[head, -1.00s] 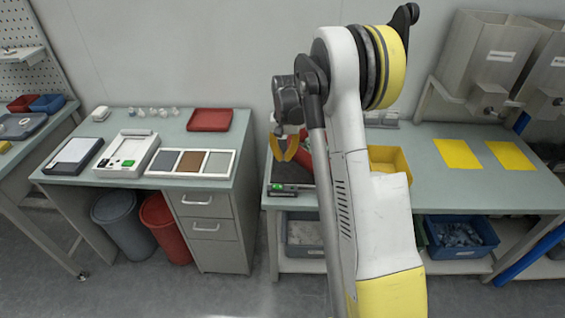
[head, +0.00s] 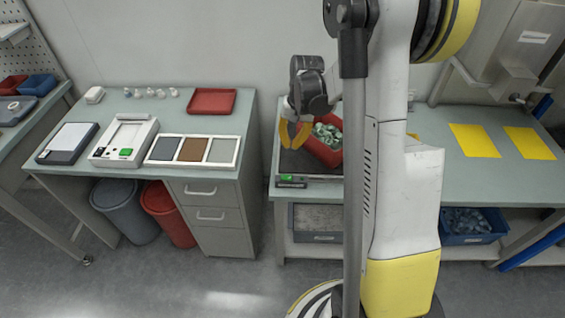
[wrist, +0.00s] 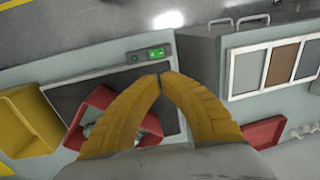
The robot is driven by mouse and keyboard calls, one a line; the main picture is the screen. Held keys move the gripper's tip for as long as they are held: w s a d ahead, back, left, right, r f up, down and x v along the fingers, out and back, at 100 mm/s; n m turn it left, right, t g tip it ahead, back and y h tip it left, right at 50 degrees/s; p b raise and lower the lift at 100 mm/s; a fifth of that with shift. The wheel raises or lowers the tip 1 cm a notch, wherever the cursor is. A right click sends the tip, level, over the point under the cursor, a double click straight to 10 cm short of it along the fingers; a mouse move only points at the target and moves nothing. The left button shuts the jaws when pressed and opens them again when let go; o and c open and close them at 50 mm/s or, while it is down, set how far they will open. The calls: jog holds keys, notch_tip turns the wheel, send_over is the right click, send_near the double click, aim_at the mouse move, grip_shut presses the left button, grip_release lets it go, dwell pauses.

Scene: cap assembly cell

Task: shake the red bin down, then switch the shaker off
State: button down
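The red bin (head: 325,152) sits at an angle on the dark plate of the shaker (head: 296,163). It holds several greenish caps (head: 327,134). In the wrist view the bin (wrist: 101,97) is partly hidden behind a finger. The shaker's front panel (head: 291,181) glows green, and the lit green panel also shows in the wrist view (wrist: 150,54). My gripper (head: 292,143) is above the shaker, just left of the bin in the head view. Its yellow fingers (wrist: 160,76) have their tips together, with nothing seen between them.
A yellow bin (wrist: 35,118) stands beside the shaker; my arm mostly hides it in the head view. The left desk holds a red tray (head: 212,101), a three-panel tray (head: 152,160) and a white device (head: 108,152). Yellow mats (head: 475,140) lie at right. A floor gap separates the benches.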

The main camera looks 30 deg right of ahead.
aim_at(285, 175)
jog(key=shift+s, duration=0.2)
jog(key=f+b, duration=0.1)
jog(key=f, duration=0.3)
jog(key=a+f+b, duration=0.1)
jog(key=f+b, duration=0.1)
jog(key=f, duration=0.3)
jog(key=w+f+b, duration=0.1)
jog(key=f+b, duration=0.1)
jog(key=f, duration=0.3)
jog(key=shift+a, duration=0.25)
jog(key=shift+r, duration=0.1)
